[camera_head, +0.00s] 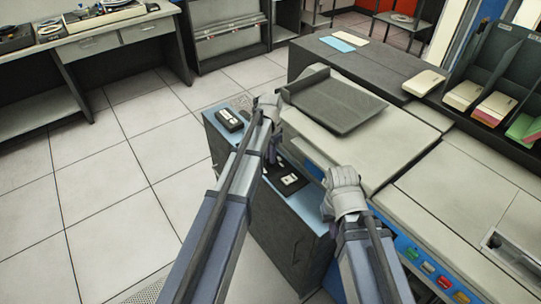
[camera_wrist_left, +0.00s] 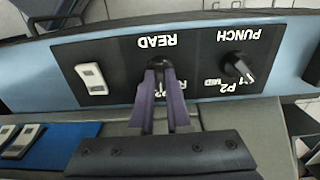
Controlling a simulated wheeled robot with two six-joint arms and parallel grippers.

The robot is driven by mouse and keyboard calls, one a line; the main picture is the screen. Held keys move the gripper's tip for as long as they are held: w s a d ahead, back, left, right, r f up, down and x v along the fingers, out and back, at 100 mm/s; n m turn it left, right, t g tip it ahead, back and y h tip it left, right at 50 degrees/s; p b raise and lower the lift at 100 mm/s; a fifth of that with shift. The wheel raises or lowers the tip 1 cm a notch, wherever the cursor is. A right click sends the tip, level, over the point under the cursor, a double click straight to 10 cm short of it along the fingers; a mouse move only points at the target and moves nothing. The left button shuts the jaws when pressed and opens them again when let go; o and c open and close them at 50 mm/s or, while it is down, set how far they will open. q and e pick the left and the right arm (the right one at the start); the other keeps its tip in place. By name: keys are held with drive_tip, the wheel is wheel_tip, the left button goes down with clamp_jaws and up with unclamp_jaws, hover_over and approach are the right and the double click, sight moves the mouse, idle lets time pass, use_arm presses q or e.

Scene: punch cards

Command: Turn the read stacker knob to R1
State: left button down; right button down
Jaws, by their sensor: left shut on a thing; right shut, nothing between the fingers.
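The read stacker knob is in the left wrist view, below the upside-down READ label on a black panel (camera_wrist_left: 118,55). Only a dark bit of the knob (camera_wrist_left: 158,63) shows between the fingers. My left gripper (camera_wrist_left: 161,78) is shut on it; its purple fingers cover most of the knob and part of the lettering below, so I cannot tell its setting. The left gripper (camera_head: 274,147) also shows in the head view beside the machine. My right gripper (camera_head: 329,209) is mostly hidden below its wrist, over the machine's front edge, shut and empty.
A dark punch knob (camera_wrist_left: 237,68) and a white rocker switch (camera_wrist_left: 91,78) flank the read knob. A grey tray (camera_head: 333,104) sits on the machine top (camera_head: 405,130). Coloured buttons (camera_head: 428,267) line its front. Floor at the left is clear.

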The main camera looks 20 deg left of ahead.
use_arm(q)
drive_tip(key=n, duration=0.4)
drive_tip(key=shift+n, duration=2.4)
drive_tip(key=c, duration=0.9)
unclamp_jaws()
drive_tip(key=shift+r, duration=0.15)
